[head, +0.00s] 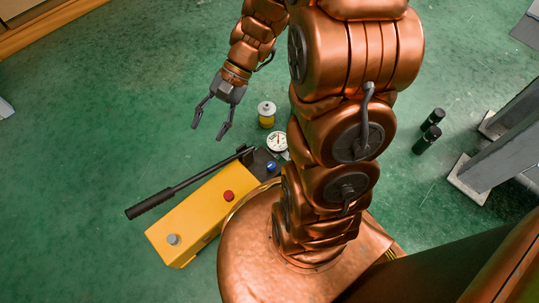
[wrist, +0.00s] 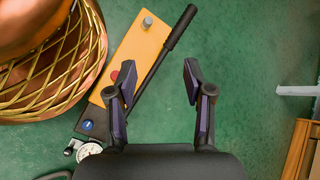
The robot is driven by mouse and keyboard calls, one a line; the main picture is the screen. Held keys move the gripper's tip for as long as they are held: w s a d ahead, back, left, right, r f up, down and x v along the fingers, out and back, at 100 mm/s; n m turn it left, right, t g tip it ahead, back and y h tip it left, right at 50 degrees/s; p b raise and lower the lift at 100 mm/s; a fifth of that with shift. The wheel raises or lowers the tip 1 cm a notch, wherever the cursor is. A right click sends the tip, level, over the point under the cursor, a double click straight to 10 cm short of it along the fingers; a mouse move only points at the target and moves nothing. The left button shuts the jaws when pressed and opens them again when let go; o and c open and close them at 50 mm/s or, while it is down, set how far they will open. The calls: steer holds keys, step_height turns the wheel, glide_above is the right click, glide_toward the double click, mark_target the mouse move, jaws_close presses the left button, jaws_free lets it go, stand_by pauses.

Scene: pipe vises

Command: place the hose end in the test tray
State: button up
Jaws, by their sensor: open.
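My gripper (head: 209,131) is open and empty above the green floor in the head view. Its two spread fingers also show in the wrist view (wrist: 158,78). A yellow hand pump (head: 190,225) with a long black lever (head: 185,183), a red knob and a round white gauge (head: 277,141) is on the floor below and beside my gripper. The pump shows at upper left in the wrist view (wrist: 140,45), partly behind the left finger. A thin dark curve at the wrist view's bottom left may be hose. I cannot make out a hose end or a test tray.
A small yellow cylinder with a pale top (head: 266,114) stands near the gauge. A wooden edge (head: 40,25) is at upper left. The floor left of my gripper is clear.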

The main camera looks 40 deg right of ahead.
steer(key=s+d+r+n+h, duration=0.2)
steer(key=s+n+h, duration=0.2)
steer(key=s, duration=0.4)
steer(key=s+d+r+n+g+h, duration=0.1)
steer(key=s+d+r+n+h, duration=0.1)
steer(key=s+n+h, duration=0.3)
steer(key=s, duration=0.4)
steer(key=shift+r+g, duration=0.25)
steer(key=shift+g, duration=0.05)
steer(key=shift+s, duration=0.1)
